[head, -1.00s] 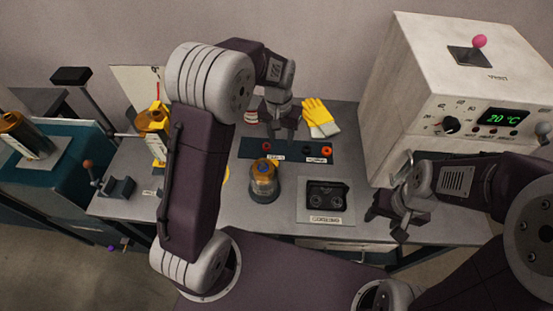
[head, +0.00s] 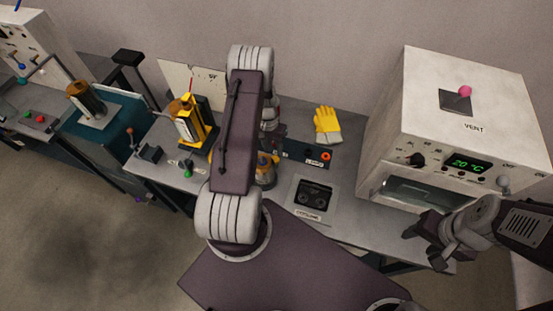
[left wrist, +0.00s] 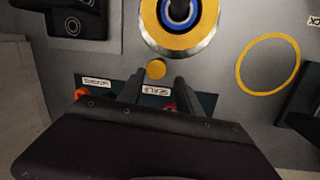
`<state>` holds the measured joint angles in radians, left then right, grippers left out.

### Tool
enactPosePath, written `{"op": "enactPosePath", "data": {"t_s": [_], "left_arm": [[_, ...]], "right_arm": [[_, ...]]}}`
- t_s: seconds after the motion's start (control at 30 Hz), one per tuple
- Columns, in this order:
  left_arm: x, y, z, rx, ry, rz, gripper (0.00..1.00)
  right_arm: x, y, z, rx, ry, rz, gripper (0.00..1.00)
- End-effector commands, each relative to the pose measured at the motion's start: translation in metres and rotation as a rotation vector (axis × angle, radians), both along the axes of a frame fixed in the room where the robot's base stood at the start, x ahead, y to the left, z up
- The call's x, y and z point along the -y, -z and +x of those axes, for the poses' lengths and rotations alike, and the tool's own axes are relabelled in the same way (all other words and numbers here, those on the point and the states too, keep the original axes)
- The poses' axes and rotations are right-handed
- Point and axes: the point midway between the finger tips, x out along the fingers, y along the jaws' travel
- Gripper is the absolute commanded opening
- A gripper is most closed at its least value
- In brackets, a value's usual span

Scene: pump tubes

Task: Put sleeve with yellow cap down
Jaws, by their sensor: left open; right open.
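A round fixture (head: 266,172) with a yellow and amber top stands on the bench, partly hidden by my left arm in the head view. In the left wrist view its yellow flange (left wrist: 150,22) surrounds a blue ring. My left gripper (left wrist: 156,90) is open, with a small round yellow piece (left wrist: 156,70) just beyond its fingertips; nothing shows held. I cannot tell whether this piece is the sleeve's yellow cap. My right gripper (head: 425,244) is open and empty at the bench's right front.
A dark blue mat (head: 296,151) with red and orange rings lies behind the fixture. Yellow gloves (head: 327,122) lie beyond it. A dark-topped pad (head: 313,197) is right of the fixture. A white oven (head: 470,125) stands right. A yellow stand (head: 195,122) with an amber cylinder is left.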

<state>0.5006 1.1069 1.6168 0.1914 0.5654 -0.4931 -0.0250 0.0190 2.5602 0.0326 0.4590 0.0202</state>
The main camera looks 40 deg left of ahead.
Motion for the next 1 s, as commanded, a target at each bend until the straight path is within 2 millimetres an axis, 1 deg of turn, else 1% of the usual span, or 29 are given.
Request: {"op": "enactPosePath", "data": {"t_s": [0.03,0.1,0.27,0.33,0.47,0.5,0.6,0.83,0.87,0.9,1.0], "left_arm": [[0.002,0.006,-0.001,-0.003,0.001,-0.002,0.42],[0.004,0.015,-0.002,-0.002,0.001,-0.001,0.42],[0.005,0.023,-0.001,0.001,0.002,0.0,0.42],[0.007,0.027,-0.003,-0.001,0.002,0.0,0.42],[0.014,0.049,-0.008,-0.004,0.001,-0.002,0.42],[0.015,0.058,-0.008,-0.001,0.002,0.0,0.42],[0.016,0.069,-0.008,0.0,0.002,0.001,0.42],[0.016,0.072,-0.008,0.001,0.002,0.001,0.42],[0.016,0.072,-0.008,0.001,0.002,0.001,0.36],[0.016,0.072,-0.008,0.001,0.002,0.001,0.25],[0.016,0.072,-0.008,0.001,0.002,0.001,0.0]], "right_arm": [[0.0,-0.005,0.0,0.0,0.0,0.0,0.51],[0.0,-0.007,0.0,0.0,0.0,0.0,0.51],[0.0,-0.008,0.0,0.0,0.0,0.0,0.51],[0.0,-0.013,0.0,0.0,0.0,0.0,0.51],[0.0,-0.026,0.0,0.0,0.0,0.0,0.51],[0.0,-0.025,0.0,0.001,0.0,0.0,0.51],[0.0,-0.026,0.0,0.001,0.0,0.0,0.51],[0.0,-0.025,0.0,0.0,0.0,0.0,0.51],[0.0,-0.025,0.0,0.0,0.0,0.0,0.51],[0.0,-0.025,0.0,0.0,0.0,0.0,0.51],[0.0,-0.025,0.0,0.0,0.0,0.0,0.51]]}}
